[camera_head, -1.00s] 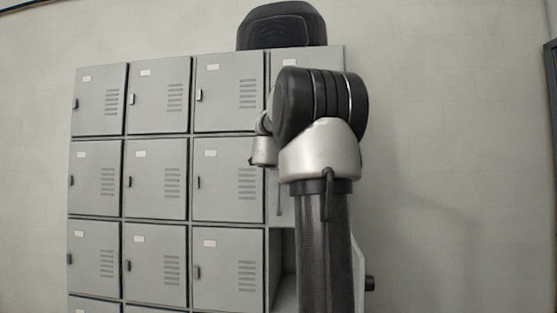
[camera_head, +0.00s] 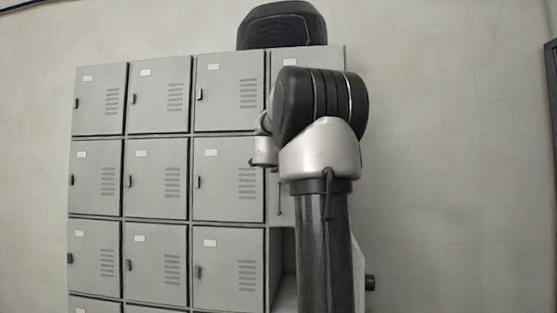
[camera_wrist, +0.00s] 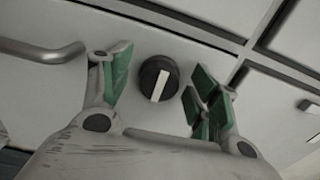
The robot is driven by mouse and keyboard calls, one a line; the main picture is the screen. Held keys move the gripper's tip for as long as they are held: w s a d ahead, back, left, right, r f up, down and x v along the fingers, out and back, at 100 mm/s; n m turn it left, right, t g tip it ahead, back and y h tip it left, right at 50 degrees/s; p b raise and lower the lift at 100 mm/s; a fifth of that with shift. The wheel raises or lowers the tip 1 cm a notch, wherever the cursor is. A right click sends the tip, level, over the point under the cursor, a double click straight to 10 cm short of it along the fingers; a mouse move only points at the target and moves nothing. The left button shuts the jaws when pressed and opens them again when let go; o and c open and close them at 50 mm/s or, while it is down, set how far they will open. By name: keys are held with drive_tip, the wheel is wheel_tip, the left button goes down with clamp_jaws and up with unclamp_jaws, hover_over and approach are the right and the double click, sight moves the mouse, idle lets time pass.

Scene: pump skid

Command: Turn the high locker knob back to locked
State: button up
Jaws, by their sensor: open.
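The locker knob (camera_wrist: 158,79) is a round black dial with a pale bar across its face, in the middle of the wrist view. The bar stands nearly upright in that picture, leaning a little to the right at its top. My gripper (camera_wrist: 155,85) is open, with one green-padded finger on each side of the knob and a visible gap to it on both sides. Whether the fingertips reach the depth of the knob is hard to tell.
A bar handle (camera_wrist: 40,52) juts from the door left of the knob in the wrist view. The grey locker bank (camera_head: 190,137) fills the head view's left and middle. A black bag (camera_head: 282,25) sits on top. An open compartment (camera_head: 289,255) shows beside my arm.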

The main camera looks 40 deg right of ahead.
drive_tip(key=v, duration=1.2)
